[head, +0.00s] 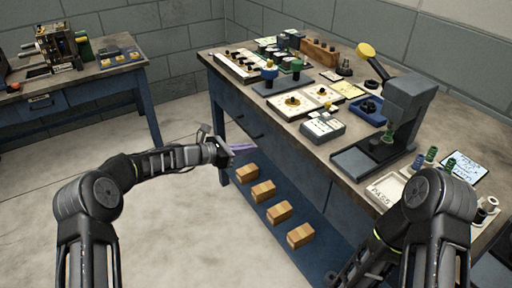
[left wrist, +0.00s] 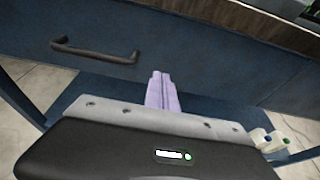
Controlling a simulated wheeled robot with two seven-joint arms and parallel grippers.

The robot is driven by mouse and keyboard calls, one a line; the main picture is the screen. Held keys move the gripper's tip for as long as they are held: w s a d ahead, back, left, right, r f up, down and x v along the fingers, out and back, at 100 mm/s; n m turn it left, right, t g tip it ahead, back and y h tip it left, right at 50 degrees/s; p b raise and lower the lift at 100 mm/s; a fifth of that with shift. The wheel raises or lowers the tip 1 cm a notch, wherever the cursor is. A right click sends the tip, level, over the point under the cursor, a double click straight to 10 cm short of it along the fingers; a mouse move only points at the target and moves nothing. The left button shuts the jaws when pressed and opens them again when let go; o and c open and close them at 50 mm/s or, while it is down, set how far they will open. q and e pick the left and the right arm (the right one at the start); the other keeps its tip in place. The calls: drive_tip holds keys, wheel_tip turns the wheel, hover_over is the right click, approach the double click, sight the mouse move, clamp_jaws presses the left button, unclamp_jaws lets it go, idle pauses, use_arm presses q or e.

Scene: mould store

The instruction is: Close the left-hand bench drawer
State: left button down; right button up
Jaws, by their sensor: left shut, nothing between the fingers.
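The left-hand bench drawer has a dark blue front (left wrist: 215,60) with a dark bar handle (left wrist: 95,50), which shows at the upper left of the left wrist view. In the head view the drawer front (head: 232,105) is on the bench's left part, under the worktop. I cannot tell how far it stands out. My left gripper (head: 242,149) is shut and empty, with its pale purple fingers just in front of the bench front. In the left wrist view its fingers (left wrist: 161,92) point at the drawer front, right of and below the handle; contact is unclear. My right gripper is out of view.
The bench top (head: 290,125) carries trays, small parts and a grey microscope-like stand (head: 400,110). Several wooden blocks lie on the blue lower shelf (head: 250,215). A second bench (head: 75,80) stands at the far left. The floor (head: 180,235) between is clear.

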use_arm(q)
drive_tip(key=v, duration=0.7)
drive_tip(key=shift+s+a, duration=0.15)
drive_tip(key=shift+a, duration=0.2)
drive_tip(key=shift+r, duration=0.1)
